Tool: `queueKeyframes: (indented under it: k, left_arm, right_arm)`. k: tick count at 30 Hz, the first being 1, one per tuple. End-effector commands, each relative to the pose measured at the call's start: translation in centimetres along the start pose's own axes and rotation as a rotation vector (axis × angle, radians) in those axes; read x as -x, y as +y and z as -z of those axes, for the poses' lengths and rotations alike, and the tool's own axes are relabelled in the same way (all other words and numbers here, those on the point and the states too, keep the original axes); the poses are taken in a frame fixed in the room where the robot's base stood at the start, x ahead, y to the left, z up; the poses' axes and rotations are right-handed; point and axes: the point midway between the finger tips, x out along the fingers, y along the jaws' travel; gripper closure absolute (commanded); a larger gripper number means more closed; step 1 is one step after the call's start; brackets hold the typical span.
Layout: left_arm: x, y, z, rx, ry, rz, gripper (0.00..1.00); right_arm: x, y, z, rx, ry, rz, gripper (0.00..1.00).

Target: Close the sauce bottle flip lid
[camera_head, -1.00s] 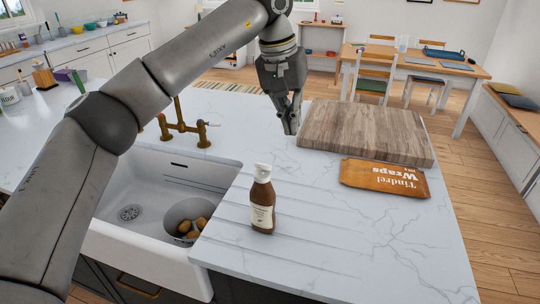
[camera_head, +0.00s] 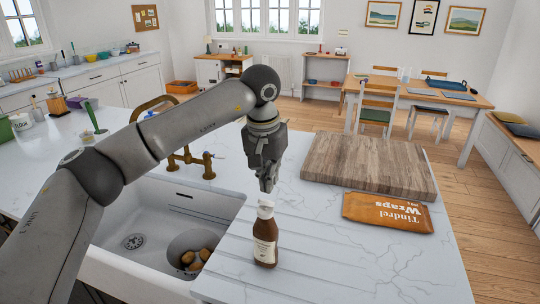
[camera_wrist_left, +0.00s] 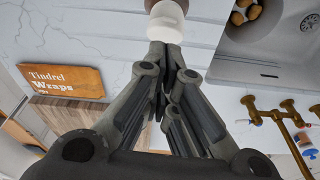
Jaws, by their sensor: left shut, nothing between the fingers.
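The brown sauce bottle (camera_head: 265,246) with a pale label stands upright on the white counter, right of the sink. Its white cap (camera_head: 265,208) is on top; I cannot clearly tell how its flip lid stands. My left gripper (camera_head: 268,187) points down, shut and empty, with its fingertips just above and behind the cap. In the left wrist view the white cap (camera_wrist_left: 165,24) shows just past the closed fingertips (camera_wrist_left: 164,52). I cannot tell whether they touch. My right gripper is not in view.
A wooden board (camera_head: 368,165) and an orange wraps packet (camera_head: 388,212) lie on the counter to the right.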

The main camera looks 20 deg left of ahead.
Motion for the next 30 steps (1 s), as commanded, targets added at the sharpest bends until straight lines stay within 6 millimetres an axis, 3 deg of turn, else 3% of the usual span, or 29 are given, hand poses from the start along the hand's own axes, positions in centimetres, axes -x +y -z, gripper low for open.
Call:
queueKeyframes:
  k: [6,19,30]
  left_arm:
    - [-1.2,0.0,-1.2,0.000,-0.002,0.000,1.00]
    - [-1.4,0.0,-1.4,0.000,0.000,0.000,1.00]
    - [-1.7,0.0,-1.2,0.000,0.059,0.000,1.00]
  right_arm:
    - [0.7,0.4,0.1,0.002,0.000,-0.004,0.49]
    - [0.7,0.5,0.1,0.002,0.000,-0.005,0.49]
    - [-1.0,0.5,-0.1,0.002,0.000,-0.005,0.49]
